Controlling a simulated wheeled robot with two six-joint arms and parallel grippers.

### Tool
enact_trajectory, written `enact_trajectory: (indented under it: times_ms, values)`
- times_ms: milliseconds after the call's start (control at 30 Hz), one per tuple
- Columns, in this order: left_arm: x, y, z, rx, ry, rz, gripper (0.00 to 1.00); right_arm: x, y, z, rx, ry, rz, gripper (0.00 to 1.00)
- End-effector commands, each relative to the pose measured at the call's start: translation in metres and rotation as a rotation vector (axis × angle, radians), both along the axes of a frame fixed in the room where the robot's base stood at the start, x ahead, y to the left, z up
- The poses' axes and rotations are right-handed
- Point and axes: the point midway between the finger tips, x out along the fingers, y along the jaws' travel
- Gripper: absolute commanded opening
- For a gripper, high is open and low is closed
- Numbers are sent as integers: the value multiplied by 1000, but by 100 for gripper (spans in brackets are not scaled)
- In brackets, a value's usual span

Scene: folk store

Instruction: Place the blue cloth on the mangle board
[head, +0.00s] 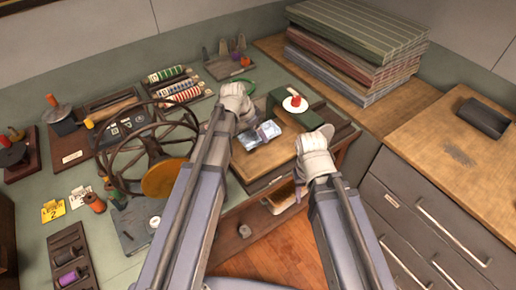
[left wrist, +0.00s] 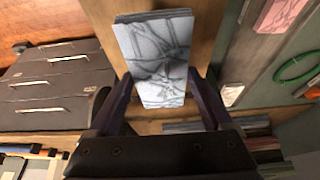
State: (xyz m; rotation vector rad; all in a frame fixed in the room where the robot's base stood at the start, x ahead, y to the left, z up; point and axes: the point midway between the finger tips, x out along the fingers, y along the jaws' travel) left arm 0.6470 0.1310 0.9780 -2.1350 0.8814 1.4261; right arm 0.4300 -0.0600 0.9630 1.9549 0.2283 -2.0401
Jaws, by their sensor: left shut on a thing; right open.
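The blue cloth (head: 266,136) is a pale blue folded rectangle with darker lines. My left gripper (head: 258,131) is shut on it over the wooden board on the bench. In the left wrist view the cloth (left wrist: 158,60) stands out between the fingers (left wrist: 160,92). A brown wooden board (head: 258,161), which looks like the mangle board, lies below it; its wood (left wrist: 200,40) also shows in the left wrist view. I cannot tell whether the cloth touches it. My right gripper (head: 300,190) is open and empty near the bench's front edge.
A spoked wheel (head: 150,145) with an orange disc stands left of my left arm. Folded textiles (head: 355,45) are stacked at the back right. Drawers (head: 435,215) stand right.

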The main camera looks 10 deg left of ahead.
Motion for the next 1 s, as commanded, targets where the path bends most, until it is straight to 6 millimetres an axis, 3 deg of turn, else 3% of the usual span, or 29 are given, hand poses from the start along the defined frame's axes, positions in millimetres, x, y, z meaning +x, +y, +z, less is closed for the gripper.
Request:
enact_trajectory:
  times_ms: [33,133,433,733,1000]
  values:
    - [0,0,-17,0,0,0,19,0,0,-17,0,0,0,50]
    - [0,0,-29,0,0,1,19,0,0,-29,0,0,0,50]
    - [0,0,-33,0,0,1,19,0,0,-34,0,0,0,50]
    - [0,0,-67,0,0,1,19,0,0,-67,0,0,0,50]
    - [0,0,-66,0,0,1,19,0,0,-66,0,0,0,50]
